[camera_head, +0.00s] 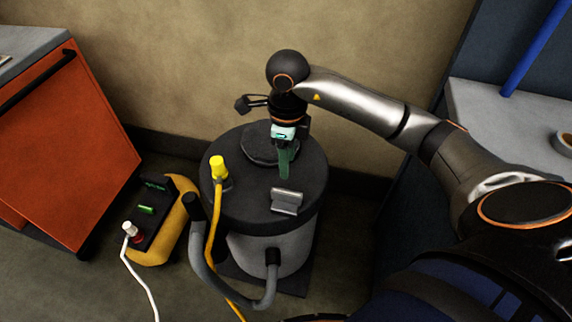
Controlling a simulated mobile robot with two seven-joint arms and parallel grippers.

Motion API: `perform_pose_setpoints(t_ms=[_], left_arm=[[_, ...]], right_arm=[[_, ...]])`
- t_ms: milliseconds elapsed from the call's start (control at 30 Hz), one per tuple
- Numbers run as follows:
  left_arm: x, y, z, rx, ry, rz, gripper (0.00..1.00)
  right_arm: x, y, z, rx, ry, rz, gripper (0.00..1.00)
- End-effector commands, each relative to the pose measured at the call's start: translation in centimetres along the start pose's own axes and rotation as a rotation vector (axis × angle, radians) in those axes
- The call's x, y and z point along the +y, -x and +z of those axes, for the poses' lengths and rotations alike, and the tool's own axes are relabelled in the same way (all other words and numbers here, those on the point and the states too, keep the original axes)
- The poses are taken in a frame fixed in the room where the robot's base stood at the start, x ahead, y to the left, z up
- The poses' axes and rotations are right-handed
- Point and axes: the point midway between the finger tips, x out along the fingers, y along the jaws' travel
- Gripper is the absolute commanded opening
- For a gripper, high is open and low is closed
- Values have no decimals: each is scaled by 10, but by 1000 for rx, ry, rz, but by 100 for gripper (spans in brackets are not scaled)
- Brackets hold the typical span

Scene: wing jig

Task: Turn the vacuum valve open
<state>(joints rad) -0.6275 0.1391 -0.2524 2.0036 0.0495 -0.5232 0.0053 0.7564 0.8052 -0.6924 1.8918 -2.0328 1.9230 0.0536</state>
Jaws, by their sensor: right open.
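A canister with a black lid (240,205) and a grey body (272,245) stands on the floor in the middle. My right gripper (284,165) points down over the back of the lid, beside a dark round raised part (258,145). It is open, and I see nothing held in it. Its green finger overlaps the lid in the picture, and I cannot tell whether it touches anything. A grey metal piece (286,198) sits on the lid in front of the gripper. I cannot pick out for sure which part is the vacuum valve. My left gripper is not in view.
A yellow plug (218,167) with a yellow cable stands on the lid's left. A grey hose (205,265) loops in front. A yellow and black unit (160,222) with a white cable stands left. An orange cabinet (65,140) is further left, a grey worktop (500,120) right.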

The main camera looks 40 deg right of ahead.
Motion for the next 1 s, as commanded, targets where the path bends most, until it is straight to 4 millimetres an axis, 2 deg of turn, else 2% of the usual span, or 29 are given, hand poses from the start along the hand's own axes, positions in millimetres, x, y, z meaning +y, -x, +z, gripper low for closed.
perform_pose_setpoints(t_ms=[33, 267, 500, 700, 800, 1000], left_arm=[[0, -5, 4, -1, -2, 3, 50], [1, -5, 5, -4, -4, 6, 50], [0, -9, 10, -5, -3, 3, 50], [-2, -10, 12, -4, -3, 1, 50], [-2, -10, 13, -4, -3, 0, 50], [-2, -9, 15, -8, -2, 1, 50]], right_arm=[[0, -7, 0, -1, 0, -1, 49], [1, -27, 0, 2, -1, 4, 49], [2, -77, 0, 1, 0, 6, 49], [2, -112, 0, 0, 1, 4, 49], [1, -123, 1, -2, 0, 4, 49], [1, -132, 1, -2, 1, 1, 49]])
